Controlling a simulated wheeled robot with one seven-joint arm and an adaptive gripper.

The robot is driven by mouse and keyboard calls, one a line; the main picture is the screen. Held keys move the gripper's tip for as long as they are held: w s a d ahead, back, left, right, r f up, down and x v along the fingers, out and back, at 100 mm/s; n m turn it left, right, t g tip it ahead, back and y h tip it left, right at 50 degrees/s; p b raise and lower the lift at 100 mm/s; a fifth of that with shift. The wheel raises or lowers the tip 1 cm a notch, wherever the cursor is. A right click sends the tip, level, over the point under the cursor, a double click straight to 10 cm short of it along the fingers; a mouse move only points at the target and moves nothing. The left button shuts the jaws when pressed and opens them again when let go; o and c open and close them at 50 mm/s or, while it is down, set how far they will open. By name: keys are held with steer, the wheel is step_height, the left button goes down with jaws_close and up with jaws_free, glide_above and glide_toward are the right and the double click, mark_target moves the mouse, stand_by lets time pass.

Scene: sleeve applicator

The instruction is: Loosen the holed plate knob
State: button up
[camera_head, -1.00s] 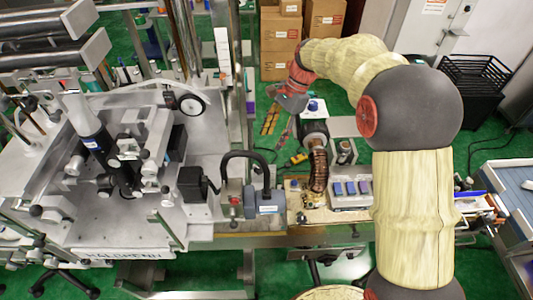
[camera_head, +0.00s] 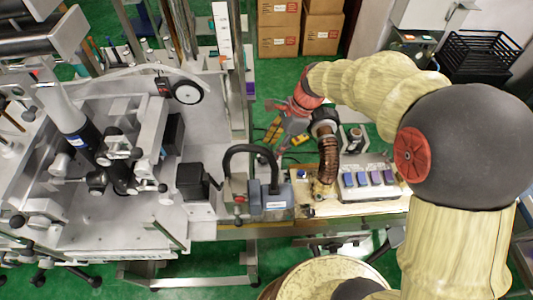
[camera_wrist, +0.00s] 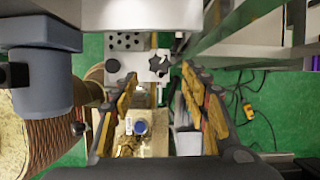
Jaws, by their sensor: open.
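In the wrist view, a light grey plate with several dark holes (camera_wrist: 125,41) is at the top centre. A black star-shaped knob (camera_wrist: 159,62) sits just right of and below it, and a round black knob (camera_wrist: 112,65) sits below its left side. My gripper (camera_wrist: 159,74) is open, with its two orange-padded fingers on either side of the star knob's position in the picture. I see no contact, and the depth gap is hard to judge. In the head view my gripper (camera_head: 283,134) hangs beside the machine; the holed plate cannot be made out there.
In the wrist view, a grey-blue cylinder housing (camera_wrist: 42,90) and a copper-coloured coil (camera_wrist: 55,120) stand close on the left. Cardboard boxes (camera_head: 300,25) stand behind on green floor.

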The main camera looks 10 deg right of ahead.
mark_target(267, 155)
steer(key=x, duration=0.5)
steer(key=c, duration=0.3)
steer(key=c, duration=0.8)
steer(key=shift+c, duration=0.3)
steer(key=shift+w+n+g+p, duration=0.1)
steer(key=shift+n+g+p, duration=0.35)
steer(key=shift+n, duration=0.75)
steer(key=shift+w+n+g+p, duration=0.1)
steer(key=shift+n+g+p, duration=0.35)
steer(key=shift+n, duration=0.75)
steer(key=o, duration=1.2)
steer(key=shift+c, duration=0.2)
